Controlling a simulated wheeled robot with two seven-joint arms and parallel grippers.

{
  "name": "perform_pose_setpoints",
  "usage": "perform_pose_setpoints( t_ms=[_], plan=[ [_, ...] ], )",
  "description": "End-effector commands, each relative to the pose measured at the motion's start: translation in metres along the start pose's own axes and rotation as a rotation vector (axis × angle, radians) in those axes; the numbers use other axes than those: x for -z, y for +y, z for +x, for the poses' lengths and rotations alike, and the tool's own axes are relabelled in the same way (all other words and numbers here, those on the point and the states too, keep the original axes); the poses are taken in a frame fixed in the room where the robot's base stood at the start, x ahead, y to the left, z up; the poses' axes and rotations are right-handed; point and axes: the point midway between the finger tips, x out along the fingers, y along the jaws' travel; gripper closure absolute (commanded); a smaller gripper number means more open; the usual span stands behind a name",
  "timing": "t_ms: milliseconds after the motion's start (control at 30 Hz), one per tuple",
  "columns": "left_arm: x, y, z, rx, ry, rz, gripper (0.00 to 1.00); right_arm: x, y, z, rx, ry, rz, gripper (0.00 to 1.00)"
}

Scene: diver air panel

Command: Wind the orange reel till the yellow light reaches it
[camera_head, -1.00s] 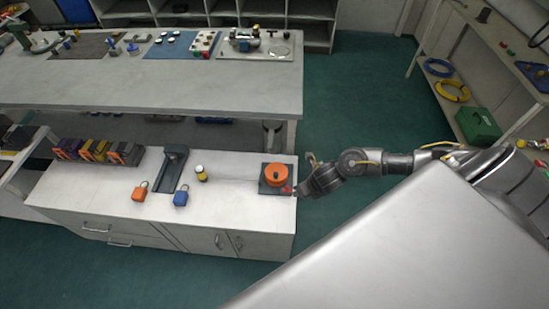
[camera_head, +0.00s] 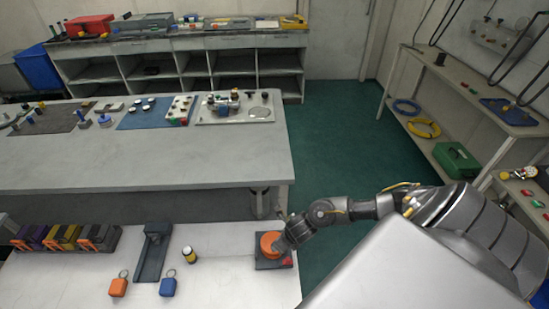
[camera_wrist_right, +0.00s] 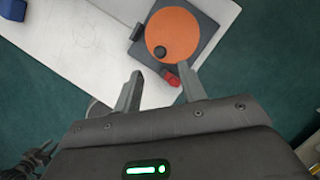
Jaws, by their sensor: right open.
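The orange reel (camera_head: 269,243) sits on a dark square base (camera_head: 263,265) at the right end of the white bench. In the right wrist view the reel (camera_wrist_right: 176,30) shows as an orange disc with a dark knob (camera_wrist_right: 159,53) near its edge. A red part (camera_wrist_right: 171,77) is at the base's near corner. The yellow light (camera_head: 189,255), a small yellow and black cylinder, stands left of the reel, apart from it. A faint thin line runs between them. My right gripper (camera_wrist_right: 161,88) is open and empty, its fingers just short of the base. My left gripper is out of view.
A dark cradle (camera_head: 153,255), an orange padlock-like block (camera_head: 118,287) and a blue one (camera_head: 168,287) are left of the light. Several dark boxes (camera_head: 65,237) stand farther left. A long table (camera_head: 140,165) lies behind; green floor (camera_head: 325,140) is free to its right.

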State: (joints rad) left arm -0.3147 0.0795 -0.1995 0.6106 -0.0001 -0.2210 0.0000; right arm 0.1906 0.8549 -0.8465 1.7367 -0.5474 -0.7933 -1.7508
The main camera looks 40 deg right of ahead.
Motion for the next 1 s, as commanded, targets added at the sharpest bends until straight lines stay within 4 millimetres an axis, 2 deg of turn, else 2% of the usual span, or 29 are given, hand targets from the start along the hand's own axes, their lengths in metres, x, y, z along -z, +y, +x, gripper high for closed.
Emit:
perform_pose_setpoints(
  t_ms=[200,333,500,800,1000],
  plan=[
    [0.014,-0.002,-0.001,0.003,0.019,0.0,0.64,0.0,0.001,0.041,0.001,0.001,0.003,0.59],
    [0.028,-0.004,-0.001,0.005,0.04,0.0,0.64,-0.001,0.001,0.058,0.0,0.0,0.003,0.59],
    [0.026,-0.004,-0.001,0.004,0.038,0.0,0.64,-0.001,0.0,0.069,0.0,-0.001,0.0,0.59],
    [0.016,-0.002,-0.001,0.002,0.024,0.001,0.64,-0.001,0.0,0.071,0.0,-0.002,0.0,0.59],
    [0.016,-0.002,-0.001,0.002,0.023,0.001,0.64,-0.001,0.0,0.071,0.0,-0.001,0.0,0.84]
  ],
)
